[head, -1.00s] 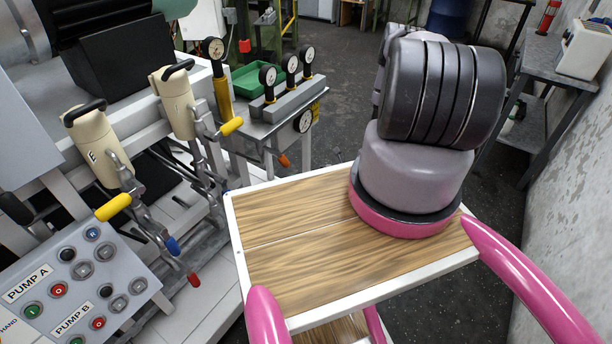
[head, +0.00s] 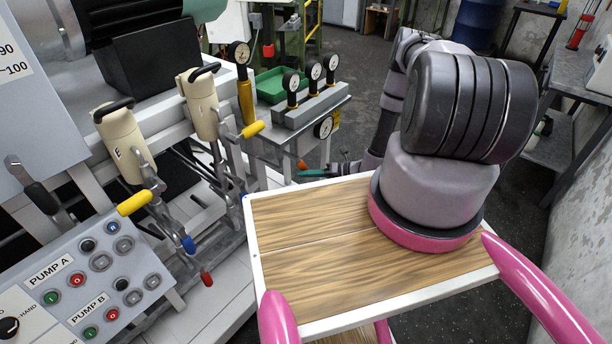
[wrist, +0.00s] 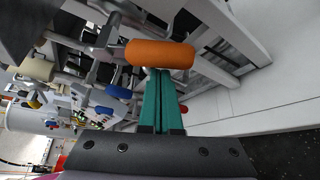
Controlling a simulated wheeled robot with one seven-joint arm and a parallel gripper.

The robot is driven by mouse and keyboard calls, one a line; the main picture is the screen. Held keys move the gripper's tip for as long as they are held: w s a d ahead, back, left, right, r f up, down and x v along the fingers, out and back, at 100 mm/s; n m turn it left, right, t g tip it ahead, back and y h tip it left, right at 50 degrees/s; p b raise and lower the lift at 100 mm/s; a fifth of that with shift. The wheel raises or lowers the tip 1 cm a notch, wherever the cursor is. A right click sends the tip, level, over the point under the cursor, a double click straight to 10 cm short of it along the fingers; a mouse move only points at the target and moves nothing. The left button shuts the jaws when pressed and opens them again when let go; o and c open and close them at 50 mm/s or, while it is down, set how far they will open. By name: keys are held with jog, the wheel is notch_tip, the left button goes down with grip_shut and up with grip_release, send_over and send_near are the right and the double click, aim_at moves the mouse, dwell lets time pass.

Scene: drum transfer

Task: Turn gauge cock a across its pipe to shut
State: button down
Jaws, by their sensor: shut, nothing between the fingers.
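An orange grip (head: 302,164) on a lever hangs below the front edge of the gauge table. It also shows in the wrist view (wrist: 160,53), lying crosswise just beyond the fingertips. I see no label that tells which lever is gauge cock a. My gripper (head: 303,173) has teal fingers that are shut together and empty, right beside the orange grip. The fingers also show in the wrist view (wrist: 160,76). I cannot tell whether they touch the grip. The lever's pivot and its pipe are not clear.
Small gauges (head: 292,82) stand on a grey block, and another gauge (head: 324,127) faces out below it. Left are levers with yellow (head: 135,203), blue (head: 189,244) and red (head: 207,279) grips. A wooden-topped cart (head: 310,250) stands in front.

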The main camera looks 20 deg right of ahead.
jog(key=shift+w+d+r+n+h, duration=0.2)
jog(key=shift+w+d+n+h, duration=0.15)
jog(key=shift+d+n+h, duration=0.2)
dwell(0.4)
jog(key=shift+w+d+r+n+t+h, duration=0.3)
jog(key=shift+w+d+r+n+h, duration=0.1)
jog(key=shift+n+h, duration=0.35)
jog(key=shift+w+d+r+n+t+h, duration=0.25)
jog(key=shift+d+r+n+h, duration=0.15)
jog(key=shift+r+n, duration=0.2)
jog(key=shift+w+d+r+n+t+h, duration=0.3)
jog(key=shift+r+n+h, duration=0.15)
jog(key=shift+r+n, duration=0.15)
jog(key=shift+w+d+r+n+t+h, duration=0.2)
jog(key=shift+d+r+n+t+h, duration=0.1)
jog(key=shift+r+n+h, duration=0.25)
jog(key=shift+r, duration=0.25)
